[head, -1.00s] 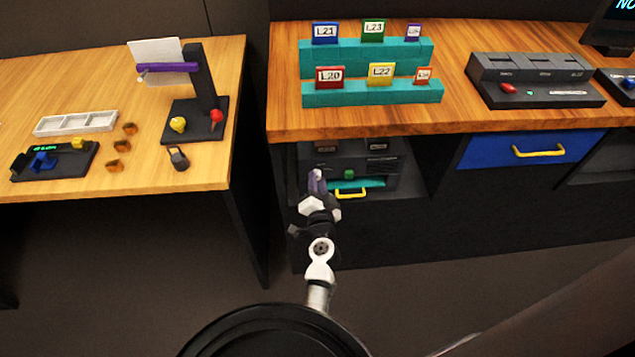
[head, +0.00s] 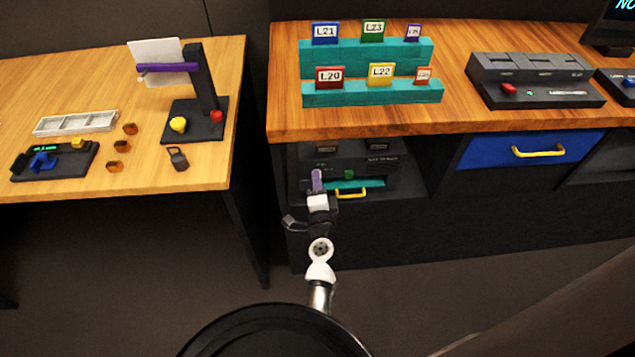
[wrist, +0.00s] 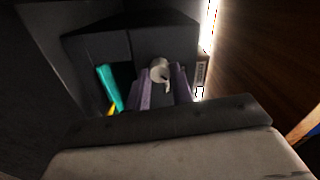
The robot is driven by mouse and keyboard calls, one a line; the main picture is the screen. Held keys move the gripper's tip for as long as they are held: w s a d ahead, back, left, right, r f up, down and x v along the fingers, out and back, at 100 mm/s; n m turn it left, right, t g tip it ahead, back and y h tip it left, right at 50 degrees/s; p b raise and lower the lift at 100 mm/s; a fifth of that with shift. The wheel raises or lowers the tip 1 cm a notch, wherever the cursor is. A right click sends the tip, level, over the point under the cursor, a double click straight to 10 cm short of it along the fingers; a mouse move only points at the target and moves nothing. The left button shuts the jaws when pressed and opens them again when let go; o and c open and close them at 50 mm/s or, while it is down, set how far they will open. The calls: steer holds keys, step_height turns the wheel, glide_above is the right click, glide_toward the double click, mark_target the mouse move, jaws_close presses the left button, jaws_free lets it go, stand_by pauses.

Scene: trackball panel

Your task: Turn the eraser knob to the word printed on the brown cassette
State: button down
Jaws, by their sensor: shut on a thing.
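A pale beige knob (wrist: 160,70) with a pointed tab shows in the wrist view, on a dark unit's face. I take it for the eraser knob. My gripper (wrist: 163,84) has its two purple fingers shut on it, one at each side. In the head view my gripper (head: 317,180) reaches into the recess below the right counter, at the left of the dark unit (head: 388,177), and the knob is hidden there. Words around the knob are not readable. I cannot make out a clearly brown cassette; a dark red card marked L20 (head: 330,77) stands on the teal rack.
The dark unit has a green button (head: 349,174), a teal part and a yellow handle (head: 351,194). The counter edge (head: 400,130) lies above my gripper. A blue drawer (head: 530,149) is to the right. In the wrist view a wooden surface (wrist: 255,60) is close on the right.

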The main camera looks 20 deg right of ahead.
steer(key=shift+r+m, duration=0.1)
steer(key=shift+m, duration=0.6)
steer(key=c, duration=1.2)
jaws_free()
steer(key=shift+s, duration=0.1)
